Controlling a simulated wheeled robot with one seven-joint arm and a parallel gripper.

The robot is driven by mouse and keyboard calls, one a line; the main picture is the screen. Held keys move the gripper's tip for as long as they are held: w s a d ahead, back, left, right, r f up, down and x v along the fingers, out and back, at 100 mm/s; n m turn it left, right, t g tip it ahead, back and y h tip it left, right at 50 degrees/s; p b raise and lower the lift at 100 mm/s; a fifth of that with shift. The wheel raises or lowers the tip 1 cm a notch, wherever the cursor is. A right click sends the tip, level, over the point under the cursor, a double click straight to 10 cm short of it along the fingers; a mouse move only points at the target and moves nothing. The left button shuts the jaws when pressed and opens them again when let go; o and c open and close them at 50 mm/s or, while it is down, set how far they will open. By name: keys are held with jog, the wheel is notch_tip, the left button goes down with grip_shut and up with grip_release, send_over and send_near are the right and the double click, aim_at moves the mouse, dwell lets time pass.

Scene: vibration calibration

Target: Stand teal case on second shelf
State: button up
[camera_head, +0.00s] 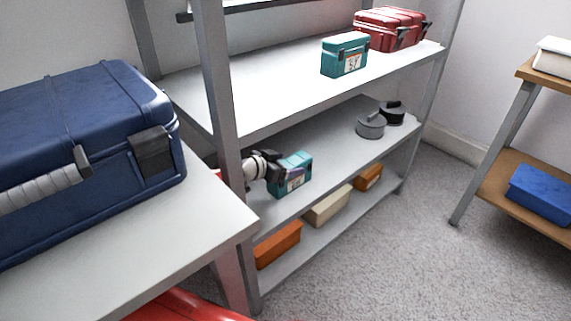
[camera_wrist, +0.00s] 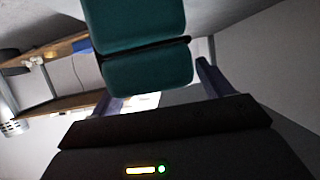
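A teal case (camera_head: 289,176) is upright at the middle shelf (camera_head: 335,155) of the grey rack, near its left post. Whether its base touches the shelf is unclear. My gripper (camera_head: 271,170) reaches in from the left at this case. In the wrist view the teal case (camera_wrist: 147,65) lies between the two fingertips of my gripper (camera_wrist: 152,80), with a dark band across it. The fingers are close to its sides, but I cannot tell whether they press on it. A second teal case (camera_head: 345,56) with a white label stands on the upper shelf (camera_head: 270,85).
Red cases (camera_head: 388,30) stand on the upper shelf. Dark grey round objects (camera_head: 371,125) are at the middle shelf's right end. Orange (camera_head: 278,245) and cream (camera_head: 328,206) boxes fill the bottom shelf. A blue suitcase (camera_head: 80,150) lies on a table at left. The shelf's centre is clear.

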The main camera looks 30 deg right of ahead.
jog(key=shift+r, duration=0.2)
jog(key=shift+a, duration=0.35)
jog(key=v, duration=0.6)
jog(key=shift+a+r, duration=0.2)
jog(key=shift+a, duration=0.1)
jog(key=shift+s, duration=0.15)
